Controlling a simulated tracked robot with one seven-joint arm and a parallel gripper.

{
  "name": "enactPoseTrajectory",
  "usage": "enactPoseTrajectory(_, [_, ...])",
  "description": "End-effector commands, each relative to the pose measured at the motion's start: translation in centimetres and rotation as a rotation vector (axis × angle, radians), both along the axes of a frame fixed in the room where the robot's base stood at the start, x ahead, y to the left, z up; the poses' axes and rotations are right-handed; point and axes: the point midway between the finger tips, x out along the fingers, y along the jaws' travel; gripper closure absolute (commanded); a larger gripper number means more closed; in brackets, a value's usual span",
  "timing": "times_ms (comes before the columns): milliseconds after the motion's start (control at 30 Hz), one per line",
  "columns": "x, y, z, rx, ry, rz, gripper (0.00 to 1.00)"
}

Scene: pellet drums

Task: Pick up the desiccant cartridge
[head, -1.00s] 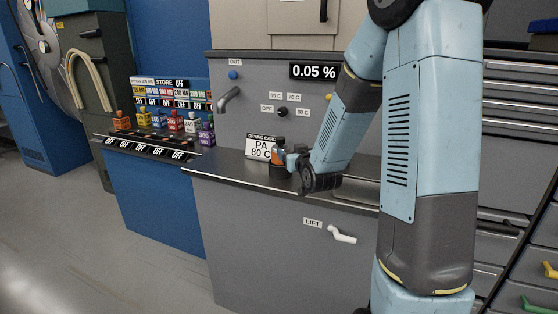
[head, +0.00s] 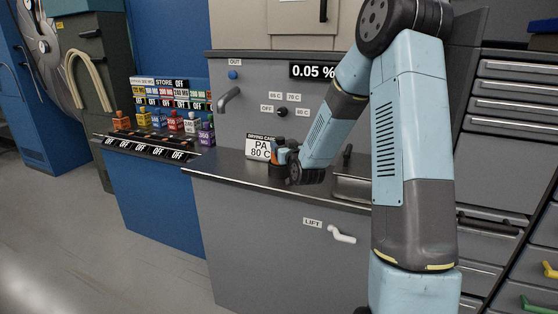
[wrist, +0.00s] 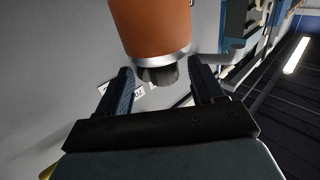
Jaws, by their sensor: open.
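The desiccant cartridge is an orange-brown cylinder with a dark cap, upright in a dark holder on the grey counter, and my gripper partly covers it in the head view (head: 281,154). In the wrist view the cartridge (wrist: 150,28) shows its orange body, a silver band and the dark cap, at the top centre. My gripper (wrist: 160,76) is open there, one finger on each side of the cap. I cannot tell whether the fingers touch it. In the head view my gripper (head: 287,157) is right beside the cartridge, its fingers hard to make out.
A tap (head: 228,98) sticks out of the panel to the left. A blue store rack (head: 165,145) with several coloured bottles is further left. A sink (head: 352,188) lies right of my gripper.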

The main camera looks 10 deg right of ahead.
Motion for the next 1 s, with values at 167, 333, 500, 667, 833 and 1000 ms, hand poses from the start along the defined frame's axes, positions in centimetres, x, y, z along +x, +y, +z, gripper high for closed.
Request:
enactPoseTrajectory(167, [1.6,0.3,0.1,0.0,0.0,0.0,0.33])
enactPoseTrajectory(333, [3.9,0.6,0.1,0.001,0.0,0.001,0.33])
enactPoseTrajectory(500, [5.1,0.7,0.1,0.0,0.001,0.001,0.33])
enactPoseTrajectory(667, [5.2,0.6,0.1,0.0,0.002,0.001,0.33])
enactPoseTrajectory(833, [5.1,0.6,0.1,0.0,0.001,0.001,0.42])
enactPoseTrajectory(1000, [5.1,0.6,0.1,0.0,0.001,0.0,0.58])
